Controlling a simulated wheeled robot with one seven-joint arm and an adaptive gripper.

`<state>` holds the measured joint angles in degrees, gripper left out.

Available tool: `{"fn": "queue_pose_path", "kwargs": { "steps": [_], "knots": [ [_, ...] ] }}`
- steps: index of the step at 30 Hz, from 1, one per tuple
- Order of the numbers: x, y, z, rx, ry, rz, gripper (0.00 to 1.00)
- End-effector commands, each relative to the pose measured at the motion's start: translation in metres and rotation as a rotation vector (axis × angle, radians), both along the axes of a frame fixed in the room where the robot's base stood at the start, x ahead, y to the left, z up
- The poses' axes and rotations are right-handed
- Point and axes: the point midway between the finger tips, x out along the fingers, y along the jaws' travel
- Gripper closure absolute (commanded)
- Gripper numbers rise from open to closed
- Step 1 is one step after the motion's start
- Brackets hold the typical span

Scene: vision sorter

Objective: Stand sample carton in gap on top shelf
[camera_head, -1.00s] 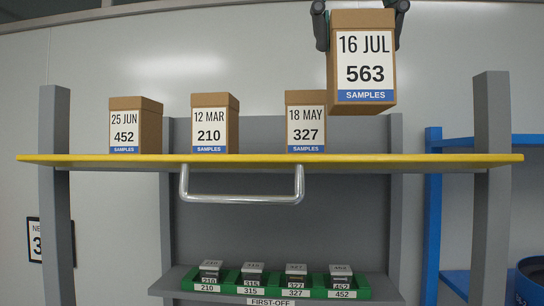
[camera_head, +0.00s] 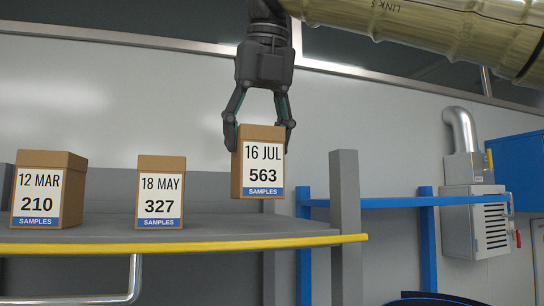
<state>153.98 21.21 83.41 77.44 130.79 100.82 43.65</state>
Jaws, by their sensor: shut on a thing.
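The sample carton (camera_head: 257,165), brown with a white label reading 16 JUL 563 and a blue SAMPLES strip, hangs upright in my gripper (camera_head: 258,130). The fingers close on its left and right sides near the top. Its bottom looks a little above the top shelf (camera_head: 230,228), which is grey with a yellow front edge. Two cartons stand on that shelf to the left, 12 MAR 210 (camera_head: 40,190) and 18 MAY 327 (camera_head: 160,192). Bare shelf shows between them and to the right of 18 MAY 327.
A grey shelf post (camera_head: 345,215) rises at the shelf's right end, right of the held carton. A metal handle (camera_head: 125,285) hangs below the front edge. A blue rack (camera_head: 375,202) and a grey wall unit (camera_head: 475,215) stand farther right.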

Motion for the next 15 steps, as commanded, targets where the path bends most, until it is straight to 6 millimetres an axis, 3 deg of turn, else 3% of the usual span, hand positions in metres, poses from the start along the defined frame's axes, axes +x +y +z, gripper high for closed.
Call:
{"fn": "queue_pose_path", "kwargs": {
  "steps": [7,15],
  "knots": [
    [0.04,-0.021,-0.001,0.0,0.001,-0.002,0.78],
    [0.053,-0.028,-0.008,0.0,0.0,0.0,0.78]
  ]
}}
